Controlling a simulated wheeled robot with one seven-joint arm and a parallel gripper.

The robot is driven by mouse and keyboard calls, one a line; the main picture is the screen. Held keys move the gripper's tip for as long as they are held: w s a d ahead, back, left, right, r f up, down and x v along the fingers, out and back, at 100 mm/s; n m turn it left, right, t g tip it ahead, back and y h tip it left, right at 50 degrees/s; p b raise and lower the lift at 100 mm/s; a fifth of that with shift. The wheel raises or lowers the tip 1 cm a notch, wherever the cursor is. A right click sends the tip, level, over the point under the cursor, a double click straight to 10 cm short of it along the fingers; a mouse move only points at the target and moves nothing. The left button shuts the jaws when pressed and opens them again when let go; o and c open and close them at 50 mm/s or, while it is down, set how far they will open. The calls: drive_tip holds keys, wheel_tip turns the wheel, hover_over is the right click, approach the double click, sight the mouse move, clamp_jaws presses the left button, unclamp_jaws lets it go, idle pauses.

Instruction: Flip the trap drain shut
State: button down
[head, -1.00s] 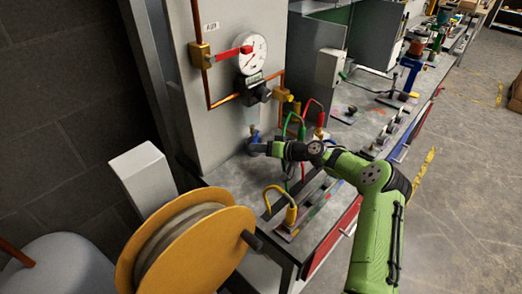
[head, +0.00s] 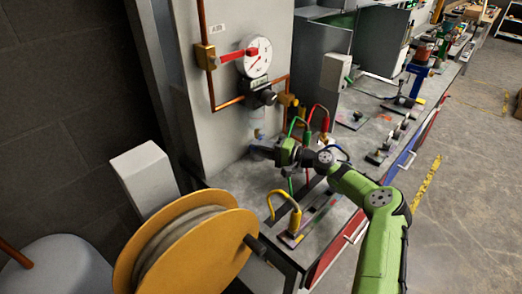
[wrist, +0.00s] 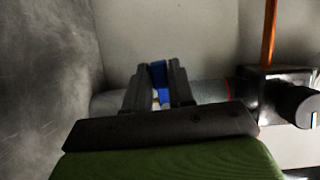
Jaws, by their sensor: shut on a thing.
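The trap's blue drain lever (wrist: 159,80) is between the two dark fingers of my gripper (wrist: 157,90) in the wrist view; the fingers are shut on it. The trap's grey, tube-like body (wrist: 210,92) runs behind the fingers. In the head view my gripper (head: 257,150) is low at the front of the grey panel, below the black regulator (head: 262,98). The lever is hidden there by the gripper, and its exact angle cannot be told.
A round gauge (head: 257,57), a red-handled valve (head: 232,56) and copper pipe (head: 228,103) are on the panel above. Red (head: 325,124), green (head: 291,128) and yellow (head: 290,205) hooked hoses stand close to my arm. An orange reel (head: 205,245) stands in front.

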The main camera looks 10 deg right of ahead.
drive_tip(key=shift+r+m, duration=0.25)
drive_tip(key=shift+m, duration=0.25)
drive_tip(key=c, duration=1)
unclamp_jaws()
drive_tip(key=shift+d, duration=0.1)
drive_tip(key=shift+c, duration=0.2)
